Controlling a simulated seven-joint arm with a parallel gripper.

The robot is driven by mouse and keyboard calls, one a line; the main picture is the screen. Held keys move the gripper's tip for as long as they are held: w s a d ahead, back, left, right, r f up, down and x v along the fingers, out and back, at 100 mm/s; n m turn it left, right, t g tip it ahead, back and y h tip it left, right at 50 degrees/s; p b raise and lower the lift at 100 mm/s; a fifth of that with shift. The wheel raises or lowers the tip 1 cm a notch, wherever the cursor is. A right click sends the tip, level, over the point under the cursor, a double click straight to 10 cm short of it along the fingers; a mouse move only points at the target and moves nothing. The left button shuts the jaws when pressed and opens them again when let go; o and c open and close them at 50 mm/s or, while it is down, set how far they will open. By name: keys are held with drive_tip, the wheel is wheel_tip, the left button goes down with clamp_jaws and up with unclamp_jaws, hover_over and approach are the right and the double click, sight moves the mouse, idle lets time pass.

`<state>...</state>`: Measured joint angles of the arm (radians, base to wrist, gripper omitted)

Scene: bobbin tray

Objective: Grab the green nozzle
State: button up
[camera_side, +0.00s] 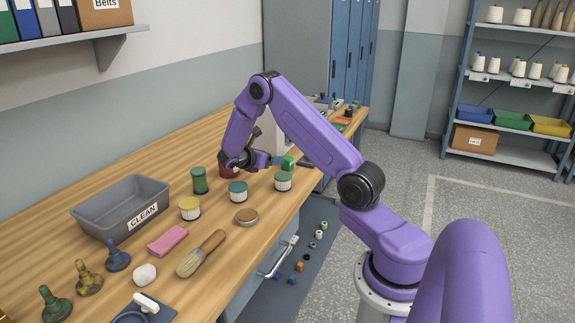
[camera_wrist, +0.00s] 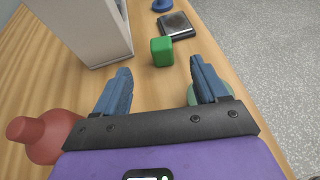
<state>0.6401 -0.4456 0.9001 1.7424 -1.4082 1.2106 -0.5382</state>
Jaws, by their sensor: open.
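In the side view, a dark green, stained nozzle-shaped piece (camera_side: 54,305) stands upright on the bench at the near left, beside similar yellow (camera_side: 88,279) and blue (camera_side: 117,255) ones. My gripper (camera_side: 281,161) is far from it, at the far part of the bench, close to a small green block (camera_side: 288,164). In the wrist view, my gripper (camera_wrist: 160,84) is open and empty. The green block (camera_wrist: 161,52) stands beyond the fingertips, roughly between them and not touching. The stained green piece is not in the wrist view.
A white housing (camera_wrist: 88,30) stands left of the block. A dark square item (camera_wrist: 177,25) lies beyond. The grey CLEAN bin (camera_side: 150,222), lidded jars (camera_side: 238,194) and a brush (camera_side: 200,255) occupy the near bench.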

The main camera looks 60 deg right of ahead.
sight(286, 158)
drive_tip(key=x, duration=0.6)
drive_tip(key=shift+d+f, duration=0.1)
drive_tip(key=shift+d, duration=0.05)
drive_tip(key=shift+f+x, duration=0.15)
drive_tip(key=shift+x, duration=1.25)
drive_tip(key=shift+f+x, duration=0.1)
drive_tip(key=shift+x, duration=1.3)
drive_tip(key=c, duration=1.1)
